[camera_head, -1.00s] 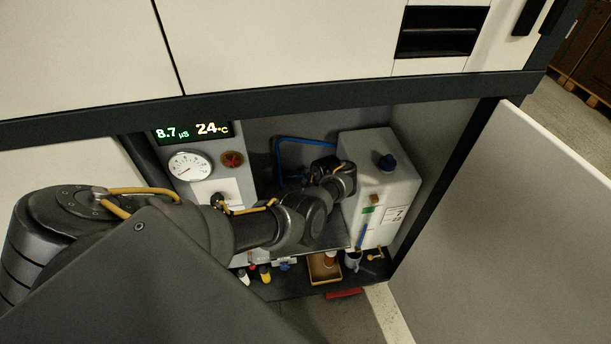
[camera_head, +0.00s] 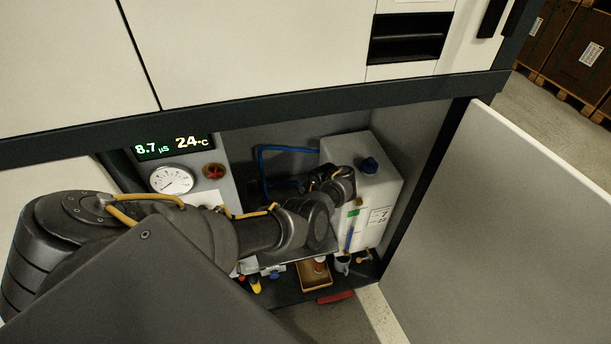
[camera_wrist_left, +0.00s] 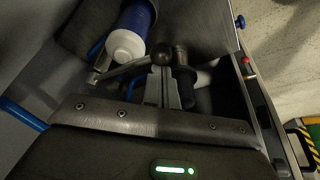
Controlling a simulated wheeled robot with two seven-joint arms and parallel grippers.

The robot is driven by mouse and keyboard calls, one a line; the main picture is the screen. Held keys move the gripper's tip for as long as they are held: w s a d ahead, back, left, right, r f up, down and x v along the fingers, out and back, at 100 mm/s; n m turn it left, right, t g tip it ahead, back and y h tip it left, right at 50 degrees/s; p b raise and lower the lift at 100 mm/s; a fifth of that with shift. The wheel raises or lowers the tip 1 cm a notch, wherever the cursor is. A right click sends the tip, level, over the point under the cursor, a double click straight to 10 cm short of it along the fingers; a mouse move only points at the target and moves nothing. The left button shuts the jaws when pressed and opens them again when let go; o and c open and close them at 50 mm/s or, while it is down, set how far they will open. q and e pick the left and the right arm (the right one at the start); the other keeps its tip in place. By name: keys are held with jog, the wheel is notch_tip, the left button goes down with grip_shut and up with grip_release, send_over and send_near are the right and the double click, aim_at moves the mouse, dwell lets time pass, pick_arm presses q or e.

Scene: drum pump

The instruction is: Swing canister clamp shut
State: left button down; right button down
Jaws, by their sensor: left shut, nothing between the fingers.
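In the left wrist view a blue canister with a white end (camera_wrist_left: 126,46) lies at the upper left. A black ball knob (camera_wrist_left: 162,58) and a metal bar (camera_wrist_left: 122,71), which look like clamp parts, are close beside it. My left gripper (camera_wrist_left: 171,84) is shut and empty, its fingertips right at the ball knob; I cannot tell whether they touch. In the head view my left arm reaches into the open cabinet and hides its gripper, the canister and the clamp. My right gripper is in neither view.
A gauge (camera_head: 172,180) and a red knob (camera_head: 213,171) are on the left panel. An orange-brown tray (camera_head: 314,275) sits on the cabinet floor. The open door (camera_head: 500,220) bounds the right.

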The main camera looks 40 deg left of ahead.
pick_arm(q)
jog(key=shift+r, duration=0.1)
notch_tip(320, 180, up, 10)
jog(key=p, duration=0.3)
jog(key=shift+a, duration=0.15)
dwell(0.4)
jog(key=shift+s, duration=0.1)
dwell(0.3)
